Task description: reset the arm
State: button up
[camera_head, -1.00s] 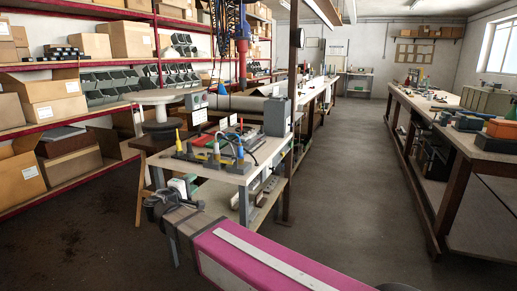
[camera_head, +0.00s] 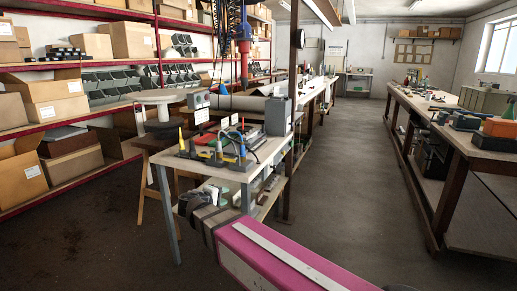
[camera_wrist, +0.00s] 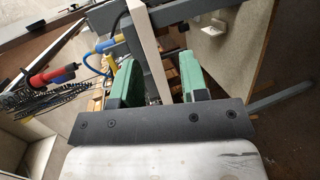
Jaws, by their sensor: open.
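My gripper (camera_wrist: 159,82) shows in the wrist view as two green fingers set apart on a dark bar. No object is held between them; a pale strip of the bench shows through the gap, beyond the fingers. In the head view my magenta arm link reaches from the bottom edge toward the near end of the left workbench (camera_head: 262,150). Its dark end is beside the bench's front leg, below the top. I cannot tell from the head view how far the fingers are from the leg or lower shelf.
Yellow and blue-tipped tools (camera_head: 236,150) stand on the bench's near end, beside a grey box (camera_head: 278,116). A round-topped stool (camera_head: 160,97) stands to the left. Shelves with cardboard boxes (camera_head: 57,101) line the left wall. The aisle floor (camera_head: 345,190) is clear.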

jog(key=s+d+f+m+g+y, duration=0.2)
jog(key=d+f, duration=0.5)
jog(key=d, duration=0.4)
jog(key=s+d+f+m+g+y, duration=0.3)
jog(key=d+f+m+g, duration=0.2)
jog(key=d, duration=0.6)
jog(key=s+d+f+m+g+y, duration=0.2)
jog(key=s+d+f+m+g, duration=0.1)
jog(key=d+f, duration=0.7)
jog(key=d+m+g, duration=0.1)
jog(key=g, duration=0.1)
jog(key=shift+g+y, duration=0.3)
jog(key=shift+y, duration=0.1)
jog(key=shift+o, duration=0.2)
jog(key=shift+d+f, duration=0.1)
